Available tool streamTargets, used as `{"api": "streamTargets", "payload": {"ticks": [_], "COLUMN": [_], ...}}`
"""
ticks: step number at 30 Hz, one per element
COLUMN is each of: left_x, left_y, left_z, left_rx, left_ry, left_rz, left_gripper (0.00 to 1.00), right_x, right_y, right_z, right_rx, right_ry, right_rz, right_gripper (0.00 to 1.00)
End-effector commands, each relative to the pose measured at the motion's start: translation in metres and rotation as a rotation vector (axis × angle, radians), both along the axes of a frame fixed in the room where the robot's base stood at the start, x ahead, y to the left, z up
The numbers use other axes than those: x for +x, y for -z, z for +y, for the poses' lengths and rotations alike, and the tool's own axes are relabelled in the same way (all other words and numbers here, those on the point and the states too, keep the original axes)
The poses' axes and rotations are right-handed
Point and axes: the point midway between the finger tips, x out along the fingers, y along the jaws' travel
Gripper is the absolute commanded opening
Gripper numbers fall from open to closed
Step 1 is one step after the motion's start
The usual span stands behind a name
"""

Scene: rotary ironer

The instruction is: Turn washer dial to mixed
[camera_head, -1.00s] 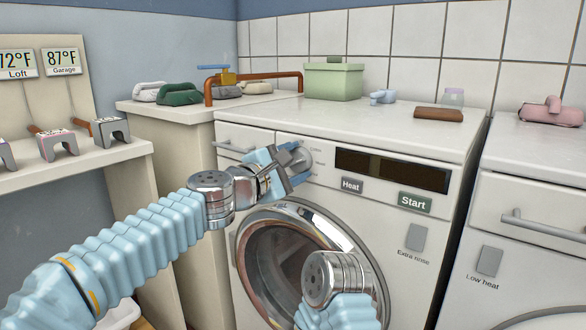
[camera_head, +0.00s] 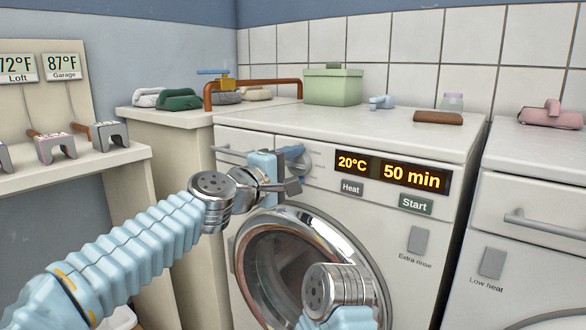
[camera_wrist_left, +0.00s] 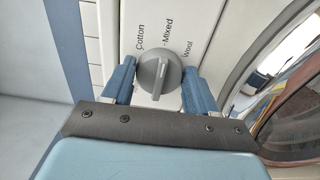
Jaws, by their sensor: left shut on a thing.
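The washer (camera_head: 300,165) stands in the middle of the head view. Its grey dial (camera_wrist_left: 160,73) is on the front panel, with the labels Cotton, Mixed and Wool around its upper side in the left wrist view. The raised grip of the dial points up toward the Mixed label (camera_wrist_left: 168,37). My left gripper (camera_head: 292,170) is at the dial, with its two blue fingers (camera_wrist_left: 160,85) on either side of it, shut on it. The washer display (camera_head: 392,172) is lit and reads 20°C and 50 min. My right gripper is not visible; only part of that arm shows.
The Heat button (camera_head: 351,188), Start button (camera_head: 415,205) and Extra rinse button (camera_head: 418,240) are right of the dial. The round door (camera_head: 290,262) is below. A green box (camera_head: 334,86) and a brown block (camera_head: 438,118) are on top. Another machine (camera_head: 540,190) stands at right.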

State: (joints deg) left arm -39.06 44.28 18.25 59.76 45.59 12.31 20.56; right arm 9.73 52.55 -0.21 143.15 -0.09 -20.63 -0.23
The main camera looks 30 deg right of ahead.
Motion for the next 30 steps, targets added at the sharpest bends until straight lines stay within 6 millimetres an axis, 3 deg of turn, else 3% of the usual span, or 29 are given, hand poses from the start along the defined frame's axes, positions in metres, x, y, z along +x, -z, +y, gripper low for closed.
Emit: {"api": "streamTargets", "payload": {"ticks": [9, 10, 14, 23, 26, 30], "left_x": [0.000, 0.000, 0.000, -0.001, -0.003, -0.014], "left_y": [0.001, 0.001, 0.001, 0.001, 0.002, 0.005], "left_z": [0.000, -0.001, 0.000, 0.001, 0.010, 0.036], "left_rx": [0.001, 0.001, 0.001, 0.000, 0.000, -0.001], "left_ry": [0.002, 0.002, 0.001, 0.000, 0.000, -0.002], "left_rz": [0.000, 0.000, 0.000, 0.000, 0.001, 0.000], "left_gripper": [0.28, 0.63, 0.81, 0.81, 0.81, 0.81], "right_x": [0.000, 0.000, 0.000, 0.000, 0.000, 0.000], "right_y": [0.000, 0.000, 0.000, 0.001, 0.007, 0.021], "right_z": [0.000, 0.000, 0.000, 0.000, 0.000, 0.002], "right_rx": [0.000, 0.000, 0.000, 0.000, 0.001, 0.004], "right_ry": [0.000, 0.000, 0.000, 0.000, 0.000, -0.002], "right_rz": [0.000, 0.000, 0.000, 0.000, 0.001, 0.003], "right_gripper": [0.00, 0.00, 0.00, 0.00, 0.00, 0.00]}}
